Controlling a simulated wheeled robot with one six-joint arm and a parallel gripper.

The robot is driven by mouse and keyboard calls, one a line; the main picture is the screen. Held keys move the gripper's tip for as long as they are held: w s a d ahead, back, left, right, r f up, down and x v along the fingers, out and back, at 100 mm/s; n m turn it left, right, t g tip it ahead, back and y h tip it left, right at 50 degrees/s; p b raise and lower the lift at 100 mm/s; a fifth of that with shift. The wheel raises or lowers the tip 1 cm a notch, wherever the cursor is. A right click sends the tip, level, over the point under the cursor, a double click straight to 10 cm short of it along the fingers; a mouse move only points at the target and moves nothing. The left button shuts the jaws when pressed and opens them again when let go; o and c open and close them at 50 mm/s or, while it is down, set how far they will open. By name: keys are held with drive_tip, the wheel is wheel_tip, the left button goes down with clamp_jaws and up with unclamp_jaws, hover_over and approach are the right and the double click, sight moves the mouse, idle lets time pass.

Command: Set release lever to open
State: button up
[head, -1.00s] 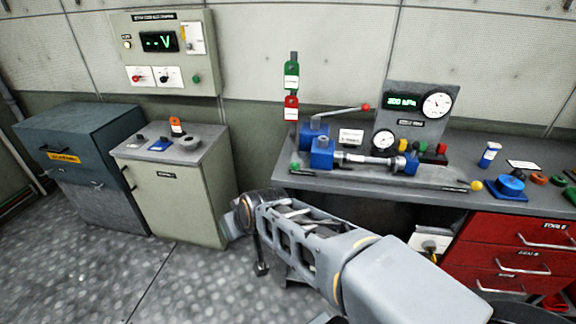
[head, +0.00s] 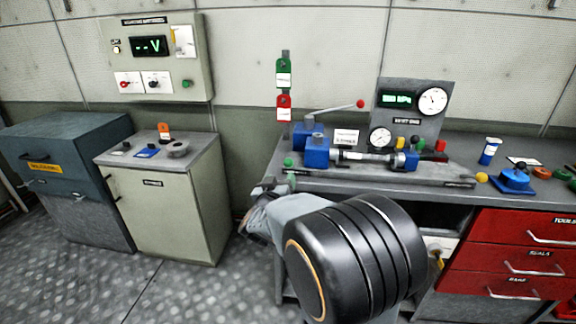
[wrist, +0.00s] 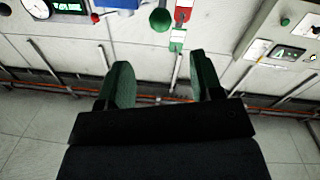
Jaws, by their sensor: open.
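My gripper (wrist: 159,70) is open in the wrist view, its two green-padded fingers apart with nothing between them. In the head view its end is near the bench's left front corner, partly hidden by my arm. A green knob (head: 288,162) is at the left end of the hydraulic unit (head: 318,152). A round green end shows just beyond the fingers in the wrist view (wrist: 160,20), apart from them. A long lever with a red ball (head: 360,104) slants up above the unit. A yellow ball (head: 481,178) is at the bench's front edge. No readable label marks the release lever.
A gauge panel (head: 412,105) stands behind the unit. Red and green tags (head: 284,108) hang on the wall. A blue valve piece (head: 515,180) lies at the right above red drawers (head: 520,263). A beige cabinet (head: 175,212) stands left; floor is open in front of it.

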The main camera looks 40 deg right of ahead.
sight(287, 165)
drive_tip(key=x, duration=1)
drive_tip(key=shift+w+d, duration=0.25)
clamp_jaws()
